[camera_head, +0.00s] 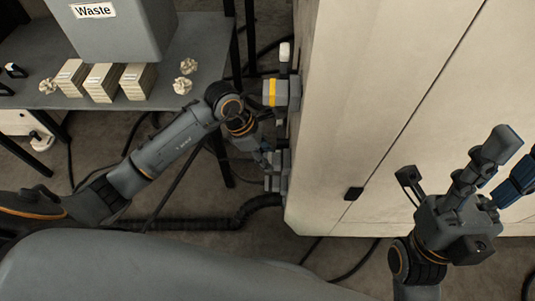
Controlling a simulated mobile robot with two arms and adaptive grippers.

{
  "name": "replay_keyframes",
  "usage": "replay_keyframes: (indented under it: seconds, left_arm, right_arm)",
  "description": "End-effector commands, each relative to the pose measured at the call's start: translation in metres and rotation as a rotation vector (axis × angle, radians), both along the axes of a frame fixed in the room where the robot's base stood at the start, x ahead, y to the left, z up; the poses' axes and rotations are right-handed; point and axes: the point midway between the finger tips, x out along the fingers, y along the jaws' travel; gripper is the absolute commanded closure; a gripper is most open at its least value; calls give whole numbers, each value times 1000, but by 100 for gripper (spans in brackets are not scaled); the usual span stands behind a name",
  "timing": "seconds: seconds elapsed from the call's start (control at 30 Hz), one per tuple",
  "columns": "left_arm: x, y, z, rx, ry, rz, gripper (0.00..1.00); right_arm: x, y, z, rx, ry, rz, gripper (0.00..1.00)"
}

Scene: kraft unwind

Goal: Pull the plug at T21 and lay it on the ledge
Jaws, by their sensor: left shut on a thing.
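My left gripper (266,153) is at the left side of the beige cabinet (375,100), beside a lower grey connector block (277,182). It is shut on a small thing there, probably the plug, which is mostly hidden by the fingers. I cannot tell whether that thing is seated or free. An upper grey fitting with a yellow band (270,92) sticks out of the same side, above the gripper. No T21 label is readable, and I cannot make out the ledge. My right gripper (498,145) is raised in front of the cabinet at the right, its jaw opening unclear.
A grey table (190,60) at the upper left bears a grey Waste bin (120,30), stacked cream blocks (103,82) and crumpled pieces (183,86). A thick black hose (215,223) and cables lie on the floor below.

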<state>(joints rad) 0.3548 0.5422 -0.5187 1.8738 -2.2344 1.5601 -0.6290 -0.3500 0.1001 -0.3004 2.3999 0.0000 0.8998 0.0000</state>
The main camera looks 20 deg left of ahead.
Motion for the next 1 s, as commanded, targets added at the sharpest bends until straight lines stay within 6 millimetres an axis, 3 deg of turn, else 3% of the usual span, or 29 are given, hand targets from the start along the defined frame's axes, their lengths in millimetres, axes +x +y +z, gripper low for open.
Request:
replay_keyframes:
  seconds: [1.0]
  left_arm:
    - [-13, 46, 0, -1, 0, 0, 100]
  right_arm:
    - [0, 0, -1, 0, 0, -1, 60]
